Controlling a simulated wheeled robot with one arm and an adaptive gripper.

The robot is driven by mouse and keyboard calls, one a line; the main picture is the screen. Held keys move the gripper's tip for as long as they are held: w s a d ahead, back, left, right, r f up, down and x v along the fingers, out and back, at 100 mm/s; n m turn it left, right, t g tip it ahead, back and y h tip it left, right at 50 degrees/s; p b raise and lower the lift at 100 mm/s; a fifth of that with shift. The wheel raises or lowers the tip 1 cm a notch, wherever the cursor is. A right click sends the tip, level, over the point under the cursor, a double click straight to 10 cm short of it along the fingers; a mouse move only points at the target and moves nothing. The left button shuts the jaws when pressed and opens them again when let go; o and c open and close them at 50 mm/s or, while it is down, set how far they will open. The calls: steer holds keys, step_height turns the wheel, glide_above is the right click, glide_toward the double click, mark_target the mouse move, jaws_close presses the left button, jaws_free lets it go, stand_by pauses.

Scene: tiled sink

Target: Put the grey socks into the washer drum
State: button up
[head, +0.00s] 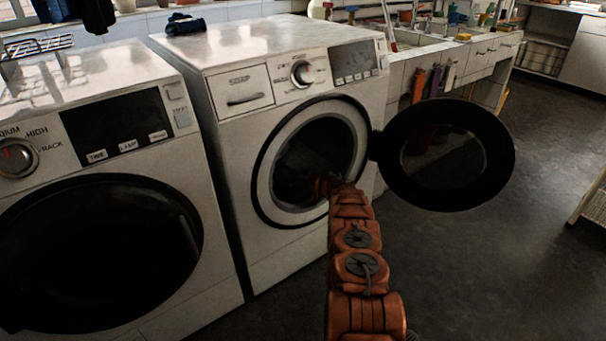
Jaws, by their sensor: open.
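The washer (232,119) stands in the middle, with its round door (443,152) swung wide open to the right. Its drum (308,160) is dark inside. My arm reaches from the bottom of the picture to the drum's mouth. My gripper (322,185) is at the opening, small and dark, its fingers hard to make out; it is open. I cannot make out any grey socks in or near it; the drum's inside is too dark to tell. A small dark bluish cloth bundle (185,23) lies on the washer's top at the back left; I cannot tell whether it is socks.
A second machine (150,105) with a shut dark door stands close on the left. A tiled counter with a sink (420,42) runs behind on the right, with bottles (434,80) below it. Open floor (535,120) lies right of the open door.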

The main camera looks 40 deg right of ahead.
mark_target(302, 193)
steer(key=shift+g, duration=0.3)
steer(key=f, duration=0.1)
steer(key=s+f, duration=0.1)
steer(key=f, duration=0.1)
steer(key=s+a+f, duration=0.1)
steer(key=shift+a+f, duration=0.1)
steer(key=shift+f, duration=0.15)
steer(key=shift+s+r, duration=0.3)
steer(key=shift+r, duration=0.05)
steer(key=shift+s+r, duration=0.15)
steer(key=shift+s, duration=0.35)
steer(key=shift+d+f, duration=0.25)
steer(key=shift+f, duration=0.15)
steer(key=s+r, duration=0.3)
steer(key=r, duration=0.2)
steer(key=s+r, duration=0.2)
steer(key=shift+s+d+r, duration=0.15)
steer(key=shift+s+d, duration=0.15)
steer(key=shift+s+r, duration=0.3)
steer(key=shift+s, duration=0.35)
steer(key=shift+s+r, duration=0.35)
steer(key=shift+s, duration=0.05)
